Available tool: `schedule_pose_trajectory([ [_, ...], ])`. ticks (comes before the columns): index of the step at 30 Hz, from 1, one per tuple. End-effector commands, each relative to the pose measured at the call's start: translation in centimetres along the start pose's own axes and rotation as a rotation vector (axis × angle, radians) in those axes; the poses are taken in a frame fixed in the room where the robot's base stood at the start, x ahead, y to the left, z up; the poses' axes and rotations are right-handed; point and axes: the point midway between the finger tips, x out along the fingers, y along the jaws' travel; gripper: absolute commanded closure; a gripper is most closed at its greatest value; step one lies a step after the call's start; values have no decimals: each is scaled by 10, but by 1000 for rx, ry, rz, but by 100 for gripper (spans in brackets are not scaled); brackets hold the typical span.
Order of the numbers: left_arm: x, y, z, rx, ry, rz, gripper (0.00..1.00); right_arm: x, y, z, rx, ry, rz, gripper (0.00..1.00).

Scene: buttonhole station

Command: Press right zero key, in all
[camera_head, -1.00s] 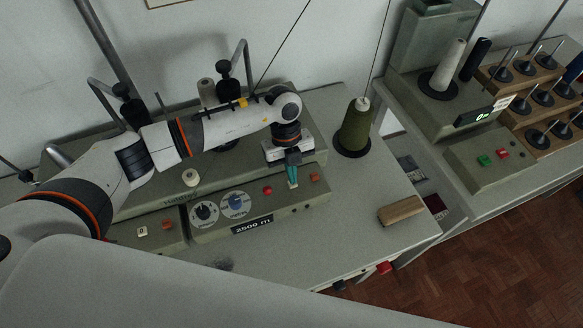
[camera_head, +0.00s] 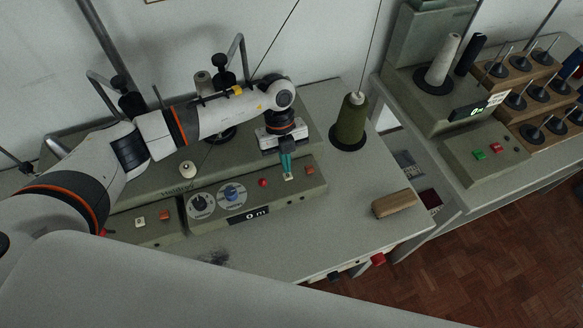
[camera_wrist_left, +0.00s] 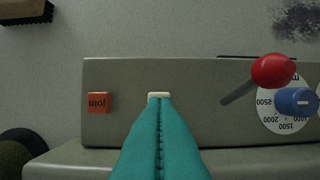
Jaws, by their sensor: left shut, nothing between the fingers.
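The right zero key (camera_head: 290,177) is a small pale key on the sloped front panel (camera_head: 215,219) of the green-grey winder. My left gripper (camera_head: 288,169) is shut and empty, its teal fingers pointing down at this key. In the left wrist view the fingertips (camera_wrist_left: 160,99) overlap the key (camera_wrist_left: 159,94), and only its far edge shows. I cannot tell whether they touch it. The panel's display (camera_head: 249,217) reads 0 m. A second pale key (camera_head: 140,221) sits on the left panel. My right gripper is not in view.
An orange join key (camera_head: 309,170) and a red-knobbed lever (camera_head: 263,182) flank the zero key, with dials (camera_head: 231,196) further left. A green thread cone (camera_head: 350,122) and a wooden-backed brush (camera_head: 394,204) stand to the right on the table.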

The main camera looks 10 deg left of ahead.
Motion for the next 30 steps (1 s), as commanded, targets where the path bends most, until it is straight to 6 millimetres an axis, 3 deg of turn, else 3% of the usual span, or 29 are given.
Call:
schedule_pose_trajectory([
  [1, -20, -2, -3, -4, 3, 4, 100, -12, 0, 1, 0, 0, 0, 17],
  [3, -26, 0, -5, 1, 6, 7, 100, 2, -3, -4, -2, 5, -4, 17],
  [8, -59, 0, -5, 1, 7, 9, 100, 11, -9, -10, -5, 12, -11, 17],
  [15, -100, 0, -4, 1, 5, 9, 100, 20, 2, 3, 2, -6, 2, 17],
  [21, -112, 0, -3, 1, 3, 7, 100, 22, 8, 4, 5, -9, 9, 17],
  [30, -113, 0, -3, 1, 3, 8, 100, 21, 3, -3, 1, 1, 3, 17],
])
